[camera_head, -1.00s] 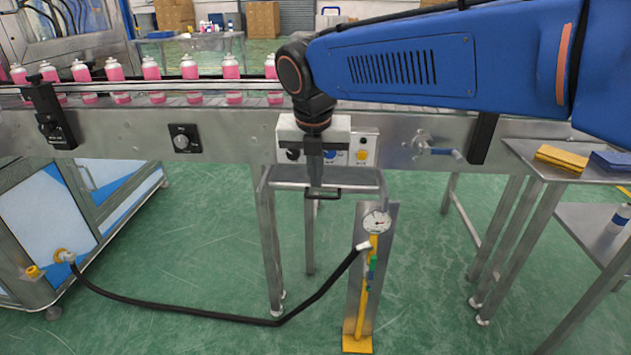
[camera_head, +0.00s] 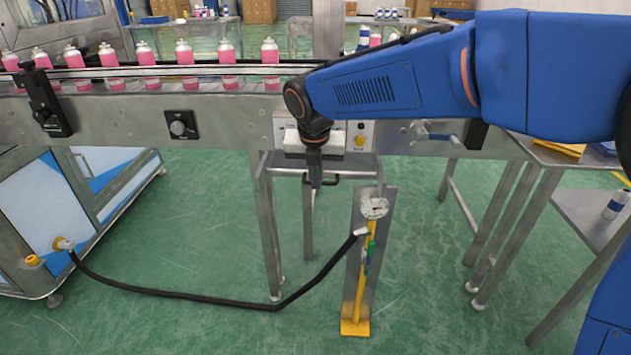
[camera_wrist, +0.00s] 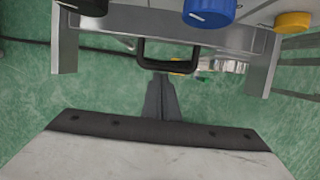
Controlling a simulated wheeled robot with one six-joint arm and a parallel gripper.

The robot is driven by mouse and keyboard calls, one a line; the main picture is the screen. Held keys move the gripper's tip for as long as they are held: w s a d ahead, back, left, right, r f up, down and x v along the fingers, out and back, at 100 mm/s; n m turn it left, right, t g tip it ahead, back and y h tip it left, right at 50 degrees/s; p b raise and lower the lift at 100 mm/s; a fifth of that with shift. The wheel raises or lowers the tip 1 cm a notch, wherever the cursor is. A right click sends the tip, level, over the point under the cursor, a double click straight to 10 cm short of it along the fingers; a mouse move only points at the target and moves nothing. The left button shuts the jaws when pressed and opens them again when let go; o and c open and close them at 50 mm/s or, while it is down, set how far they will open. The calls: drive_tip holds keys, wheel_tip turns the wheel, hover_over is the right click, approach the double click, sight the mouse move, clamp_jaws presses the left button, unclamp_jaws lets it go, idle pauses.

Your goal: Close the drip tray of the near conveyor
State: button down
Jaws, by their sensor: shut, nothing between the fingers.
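The drip tray (camera_head: 361,170) is a grey metal tray under the near conveyor (camera_head: 225,126), with a black U-shaped handle (camera_head: 345,177) on its front. It juts out below the conveyor's side. My gripper (camera_head: 315,186) points down in front of the tray, its fingers shut and empty, and hides part of the tray and handle. In the wrist view, the shut fingertips (camera_wrist: 160,78) sit just at the outer bar of the handle (camera_wrist: 168,68), with the tray front (camera_wrist: 120,20) beyond. I cannot tell whether they touch.
A control box with a yellow knob (camera_head: 360,141) sits above the tray. A gauge stand (camera_head: 374,209) with a black hose (camera_head: 200,299) stands below on the right. Pink cans (camera_head: 184,52) line the belt. A side table (camera_head: 545,150) is at right. Green floor is open in front.

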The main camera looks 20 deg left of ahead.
idle(0.3)
drive_tip(key=w, duration=0.2)
drive_tip(key=w+a, duration=0.1)
drive_tip(key=w, duration=0.1)
drive_tip(key=shift+w+a, duration=0.1)
drive_tip(key=shift+w, duration=0.3)
drive_tip(key=shift+s, duration=0.1)
